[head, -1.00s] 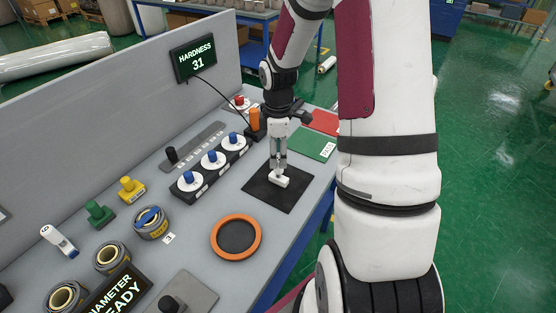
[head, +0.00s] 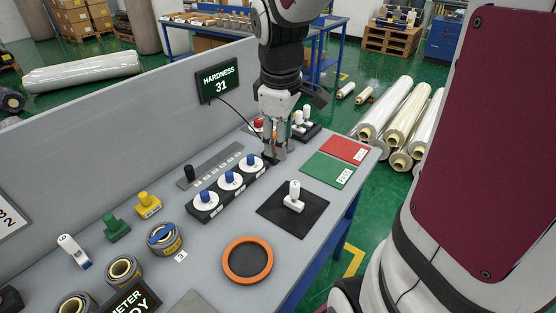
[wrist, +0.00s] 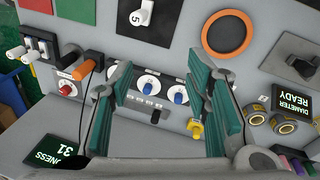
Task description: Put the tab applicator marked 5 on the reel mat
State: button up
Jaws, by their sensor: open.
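The white tab applicator (head: 294,196) stands on the black square mat (head: 275,212), which I take to be the reel mat. In the wrist view the applicator (wrist: 142,14) shows a 5, with its end cut off by the top edge. My gripper (head: 275,155) is open and empty, up and to the left of the applicator in the head view, apart from it. Its green-padded fingers are spread wide in the wrist view (wrist: 166,88). Another white applicator (head: 73,250) lies at the left of the bench; its mark is too small to read surely.
An orange-rimmed round dish (head: 247,281) is in front of the mat. A black holder with several blue-knobbed white discs (head: 230,178) lies beside it. Green (head: 328,169) and red (head: 345,149) plates lie beyond. The hardness display (head: 218,82) and grey partition line the back.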

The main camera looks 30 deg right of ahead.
jog(key=s+a+r+m+t, duration=0.2)
jog(key=s+a+r+m, duration=0.1)
jog(key=s+a, duration=0.2)
jog(key=s+a+r+m+t+y, duration=0.1)
jog(key=s+a+r+m, duration=0.2)
jog(key=s, duration=0.5)
jog(key=shift+s+a+r+m+t, duration=0.4)
jog(key=shift+a+r, duration=0.3)
jog(key=shift+a, duration=0.4)
